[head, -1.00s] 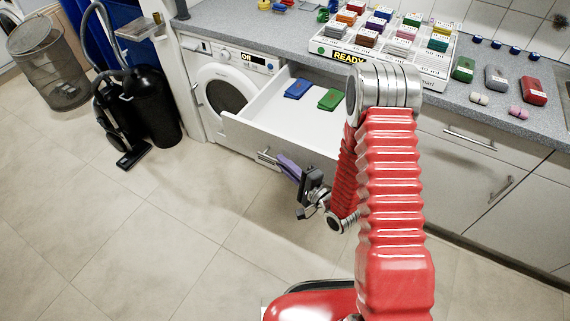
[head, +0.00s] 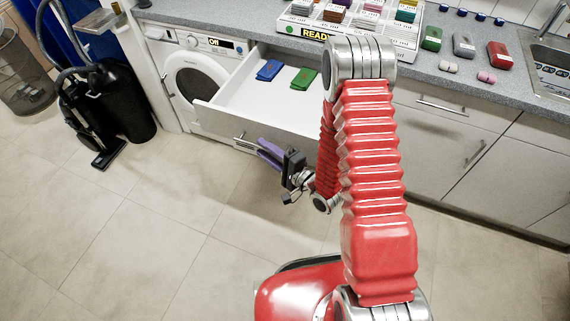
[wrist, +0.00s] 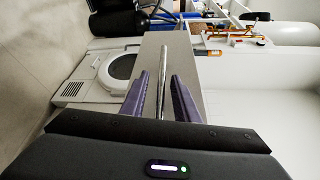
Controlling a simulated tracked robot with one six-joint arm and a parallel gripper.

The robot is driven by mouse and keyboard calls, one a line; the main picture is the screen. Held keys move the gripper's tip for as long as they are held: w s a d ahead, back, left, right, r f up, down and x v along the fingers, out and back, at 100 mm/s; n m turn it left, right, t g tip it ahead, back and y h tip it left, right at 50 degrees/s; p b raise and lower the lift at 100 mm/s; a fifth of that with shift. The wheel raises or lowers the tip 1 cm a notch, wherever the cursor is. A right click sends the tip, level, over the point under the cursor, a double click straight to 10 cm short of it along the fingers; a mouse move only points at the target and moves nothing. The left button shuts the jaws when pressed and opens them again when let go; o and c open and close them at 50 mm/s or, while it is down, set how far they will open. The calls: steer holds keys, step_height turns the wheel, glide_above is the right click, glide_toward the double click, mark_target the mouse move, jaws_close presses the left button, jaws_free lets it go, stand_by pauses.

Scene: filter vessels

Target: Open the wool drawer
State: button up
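The wool drawer (head: 252,121) stands pulled out beside the washing machine, its white inside showing. A blue pack (head: 270,70) and a green pack (head: 304,78) lie in it. Its bar handle (head: 245,142) is on the front panel and also shows in the wrist view (wrist: 163,85). My gripper (head: 268,152) is at the handle, its purple fingers spread. In the wrist view my gripper (wrist: 160,100) has one finger on each side of the bar, with gaps on both sides. The right part of the drawer is hidden behind my arm.
A washing machine (head: 195,72) is left of the drawer, and a black vacuum cleaner (head: 118,100) stands further left. The counter (head: 455,78) above carries a tray of coloured packs (head: 345,32) and loose packs. The tiled floor (head: 150,220) in front is clear.

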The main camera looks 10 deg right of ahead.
steer(key=v, duration=1.2)
steer(key=shift+s, duration=0.15)
steer(key=shift+d+m, duration=0.1)
steer(key=shift+m, duration=0.2)
